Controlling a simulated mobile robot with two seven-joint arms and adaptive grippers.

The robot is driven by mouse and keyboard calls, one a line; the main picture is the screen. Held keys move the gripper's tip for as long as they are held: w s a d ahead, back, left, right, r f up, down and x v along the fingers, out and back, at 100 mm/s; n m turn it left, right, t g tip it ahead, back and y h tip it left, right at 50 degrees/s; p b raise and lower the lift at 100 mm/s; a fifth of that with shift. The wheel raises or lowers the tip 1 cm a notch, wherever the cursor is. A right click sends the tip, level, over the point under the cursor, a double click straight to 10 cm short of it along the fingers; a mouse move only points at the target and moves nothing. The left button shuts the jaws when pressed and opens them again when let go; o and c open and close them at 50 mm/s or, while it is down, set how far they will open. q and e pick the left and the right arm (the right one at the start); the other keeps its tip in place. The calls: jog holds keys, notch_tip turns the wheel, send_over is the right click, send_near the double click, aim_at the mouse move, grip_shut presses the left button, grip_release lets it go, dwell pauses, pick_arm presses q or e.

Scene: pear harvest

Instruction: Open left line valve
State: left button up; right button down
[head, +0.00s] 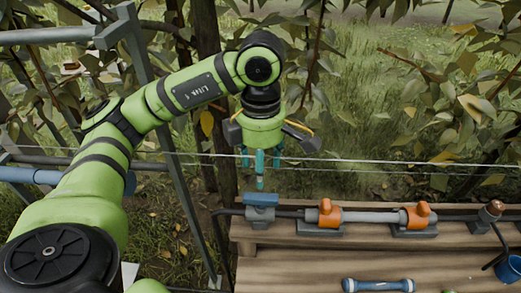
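My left gripper (260,170) hangs from the green arm that comes in from the left. It points down with its teal fingers spread, open and with nothing seen between them. Its longest finger ends just above, in the picture, the blue-topped fitting (261,200) at the left end of the pipe; I cannot tell if they touch. Along the pipe are a left orange valve (328,214) and a right orange valve (418,215), each on a grey block. Which one is the left line valve is not marked. My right gripper is not in view.
The pipe lies on a wooden bench (290,262). A blue dumbbell-shaped tool (378,285) lies at the front, and a blue cup (509,268) is at the right edge. A wire (380,161) crosses behind the gripper. Leafy branches and a trunk (207,75) stand behind.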

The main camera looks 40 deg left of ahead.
pick_arm(q)
jog(key=shift+r, duration=1.85)
